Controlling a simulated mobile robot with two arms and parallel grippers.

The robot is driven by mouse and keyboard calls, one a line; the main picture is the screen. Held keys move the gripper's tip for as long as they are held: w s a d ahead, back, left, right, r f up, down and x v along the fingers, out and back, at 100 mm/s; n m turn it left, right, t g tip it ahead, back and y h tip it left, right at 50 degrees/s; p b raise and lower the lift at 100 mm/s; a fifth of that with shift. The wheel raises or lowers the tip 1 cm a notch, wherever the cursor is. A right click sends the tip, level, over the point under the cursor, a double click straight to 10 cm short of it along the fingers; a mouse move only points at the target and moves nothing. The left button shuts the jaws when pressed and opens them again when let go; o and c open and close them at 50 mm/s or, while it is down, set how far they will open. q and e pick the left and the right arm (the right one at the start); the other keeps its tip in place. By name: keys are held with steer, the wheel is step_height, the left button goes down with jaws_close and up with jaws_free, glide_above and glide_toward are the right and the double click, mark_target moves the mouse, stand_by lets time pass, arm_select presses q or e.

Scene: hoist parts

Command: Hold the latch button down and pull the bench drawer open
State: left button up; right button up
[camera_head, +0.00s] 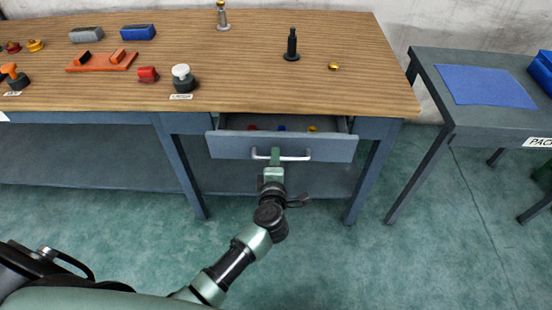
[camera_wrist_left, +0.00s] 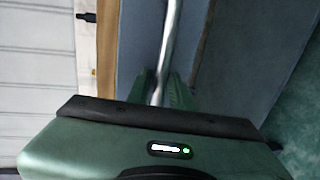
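The bench drawer (camera_head: 282,146) stands partly open, with its inside showing behind the grey-blue front. Its silver bar handle (camera_head: 296,157) also shows in the left wrist view (camera_wrist_left: 168,45). My left gripper (camera_head: 275,157) is at the middle of the handle. In the left wrist view its green fingers (camera_wrist_left: 160,92) lie on both sides of the bar and appear shut on it. The latch button (camera_head: 181,72) has a white cap on a dark base and stands on the bench top behind a small label. Nothing visible touches the button. My right gripper is not in view.
Small red, blue and yellow parts lie inside the drawer. The wooden bench top (camera_head: 230,60) holds a black post (camera_head: 291,45), a red part (camera_head: 147,74) and an orange fixture (camera_head: 102,61). A grey table (camera_head: 445,95) stands at right.

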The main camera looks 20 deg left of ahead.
arm_select(q)
steer(key=shift+w, duration=0.1)
jaws_close()
stand_by(1.4)
